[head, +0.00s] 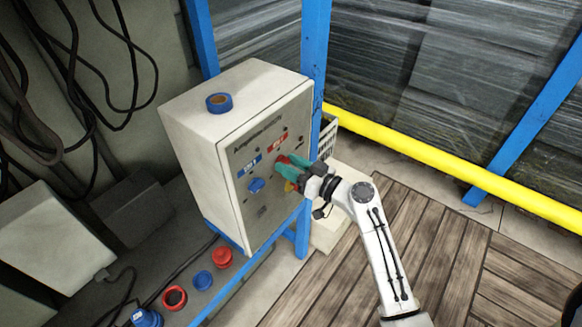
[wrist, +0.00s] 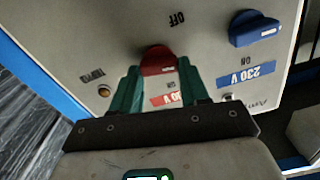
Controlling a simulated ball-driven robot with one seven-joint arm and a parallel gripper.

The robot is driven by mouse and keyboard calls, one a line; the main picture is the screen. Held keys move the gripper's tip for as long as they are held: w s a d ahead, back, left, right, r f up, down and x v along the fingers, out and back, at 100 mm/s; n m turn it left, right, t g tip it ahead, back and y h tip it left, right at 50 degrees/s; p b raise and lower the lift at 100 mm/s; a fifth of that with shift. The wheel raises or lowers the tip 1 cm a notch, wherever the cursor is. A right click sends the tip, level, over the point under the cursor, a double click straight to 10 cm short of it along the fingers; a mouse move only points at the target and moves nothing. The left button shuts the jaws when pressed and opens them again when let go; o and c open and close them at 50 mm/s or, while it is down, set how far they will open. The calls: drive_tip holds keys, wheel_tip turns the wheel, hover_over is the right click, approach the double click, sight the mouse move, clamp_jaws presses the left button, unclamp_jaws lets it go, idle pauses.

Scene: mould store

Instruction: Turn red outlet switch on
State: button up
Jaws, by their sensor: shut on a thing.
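The red switch (wrist: 158,62) is a round knob on the pale front panel (wrist: 215,50) of a control box. In the wrist view, my gripper (wrist: 160,72) is shut on it, with one green finger on each side. In the head view, my gripper (head: 284,165) is at the panel's right side and covers most of the red switch (head: 281,160). A red label (wrist: 166,98) shows partly between the fingers. The word OFF is printed by the knob, upside down in the wrist view. Which way the knob points is hard to tell.
A blue knob (head: 256,185) with a blue label (head: 250,167) sits left of the red switch. A blue ring (head: 219,104) lies on the box top. Red and blue round items (head: 222,258) lie below. A yellow rail (head: 440,165) runs behind; the wooden floor (head: 430,250) is clear.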

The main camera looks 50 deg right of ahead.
drive_tip(key=m, duration=0.4)
drive_tip(key=shift+f+m+b, duration=0.1)
drive_tip(key=shift+m+b, duration=0.2)
drive_tip(key=shift+b, duration=0.1)
drive_tip(key=m, duration=0.3)
drive_tip(key=shift+d+m, duration=0.15)
drive_tip(key=shift+m, duration=0.25)
drive_tip(key=m+p, duration=0.1)
drive_tip(key=m, duration=0.3)
drive_tip(key=shift+f, duration=0.1)
drive_tip(key=shift+d+f+m+p, duration=0.1)
drive_tip(key=shift+m+p, duration=0.4)
drive_tip(key=shift+m, duration=1)
drive_tip(key=o, duration=1.1)
drive_tip(key=shift+c, duration=0.2)
drive_tip(key=s+b, duration=0.2)
drive_tip(key=s, duration=0.8)
drive_tip(key=shift+s+d, duration=0.15)
drive_tip(key=shift+s, duration=0.25)
